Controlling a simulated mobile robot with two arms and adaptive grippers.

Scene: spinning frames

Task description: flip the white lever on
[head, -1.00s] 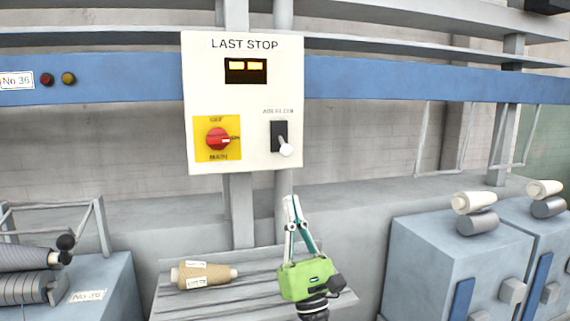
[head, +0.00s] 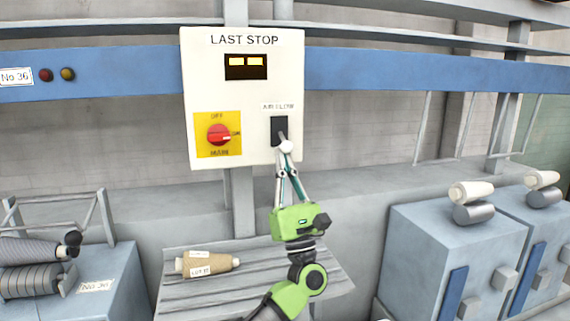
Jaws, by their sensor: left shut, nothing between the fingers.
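The white lever (head: 286,146) sits on a black switch plate (head: 279,127) at the lower right of the cream panel (head: 243,93), under a label that seems to read "AIRFLOW". The lever points downward, its round knob at the lower end. My left gripper (head: 286,155) is shut and empty, its fingertips right below the knob. They look to be touching it or very close; I cannot tell which. My right gripper is not in view.
A red rotary switch on a yellow plate (head: 217,149) sits left of the lever. A cone of brown yarn (head: 208,264) lies on the slatted shelf (head: 255,285) below. Blue-grey machines (head: 440,255) stand at the right. The space before the panel is otherwise clear.

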